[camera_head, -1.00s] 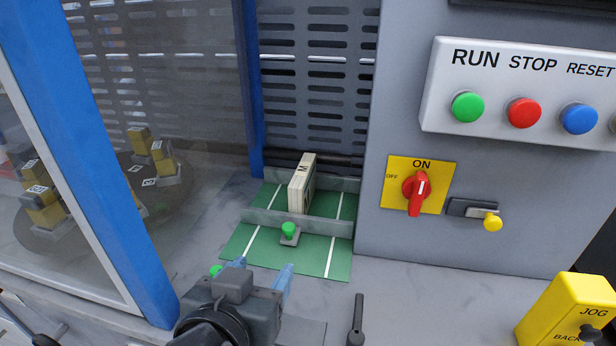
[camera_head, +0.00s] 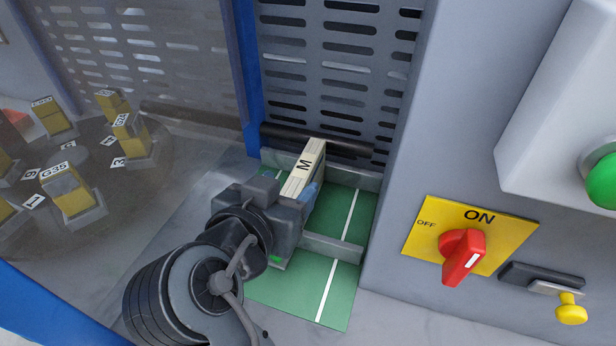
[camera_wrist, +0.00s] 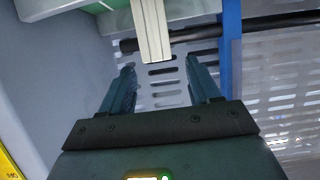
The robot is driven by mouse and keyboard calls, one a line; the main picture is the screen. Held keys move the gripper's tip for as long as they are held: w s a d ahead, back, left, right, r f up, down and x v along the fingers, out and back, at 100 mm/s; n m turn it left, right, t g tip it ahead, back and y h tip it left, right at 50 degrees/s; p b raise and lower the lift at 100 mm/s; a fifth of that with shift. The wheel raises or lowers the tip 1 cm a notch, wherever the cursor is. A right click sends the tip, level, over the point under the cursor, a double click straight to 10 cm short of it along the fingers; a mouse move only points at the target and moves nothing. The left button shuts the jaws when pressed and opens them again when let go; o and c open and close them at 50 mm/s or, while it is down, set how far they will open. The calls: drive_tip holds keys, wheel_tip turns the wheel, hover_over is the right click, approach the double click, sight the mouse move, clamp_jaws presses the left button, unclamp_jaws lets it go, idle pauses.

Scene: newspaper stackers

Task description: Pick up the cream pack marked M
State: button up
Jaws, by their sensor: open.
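The cream pack marked M (camera_head: 304,170) stands upright on the green mat (camera_head: 337,300), by the grey rail in front of the slotted panel. In the wrist view the cream pack (camera_wrist: 152,30) is ahead of the fingertips, in line with the gap between them. My gripper (camera_wrist: 160,82) is open, with a blue finger on each side and nothing between them. In the head view my gripper (camera_head: 300,197) is close to the pack and covers its lower part, so I cannot tell there whether they touch.
A low grey rail (camera_head: 333,247) crosses the mat. A slotted panel (camera_head: 330,70) and a dark bar (camera_head: 345,145) stand behind. A grey cabinet with a red switch (camera_head: 463,255) stands right. At left, behind clear glass, a turntable holds several yellow blocks (camera_head: 70,188).

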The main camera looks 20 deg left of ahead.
sight(298, 177)
drive_tip(key=shift+p+x, duration=0.8)
drive_tip(key=shift+x, duration=2.35)
drive_tip(key=shift+c, duration=0.4)
clamp_jaws()
